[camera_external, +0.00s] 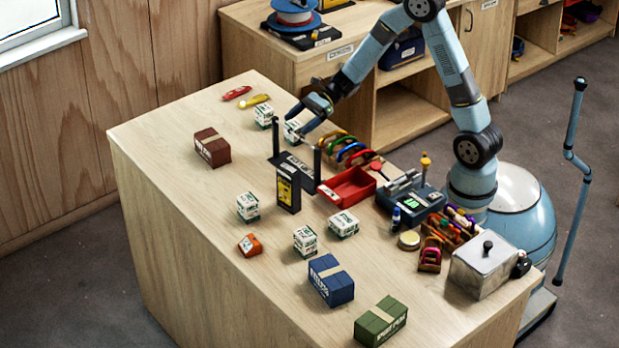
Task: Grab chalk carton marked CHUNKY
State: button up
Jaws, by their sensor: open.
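Several small white-and-green cartons stand on the wooden table; their print is too small to read, so I cannot tell which says CHUNKY. One carton (292,131) is at the far end, right by my gripper (301,118). My gripper is open and empty, its fingers pointing down-left over that carton; I cannot tell whether they touch it. Another carton (263,116) stands just left of it. Other cartons are at mid-table left (248,207), nearer the front (305,241), and below the red tray (343,224).
A black stand (291,170) with uprights and a yellow-black box (288,190) are just in front of my gripper. The red tray (347,188) is to the right. Maroon (212,148), blue (331,280) and green (381,321) larger packs stand around. The left front tabletop is clear.

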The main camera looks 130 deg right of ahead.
jog(key=x, duration=0.3)
jog(key=shift+s, duration=0.1)
jog(key=c, duration=1.1)
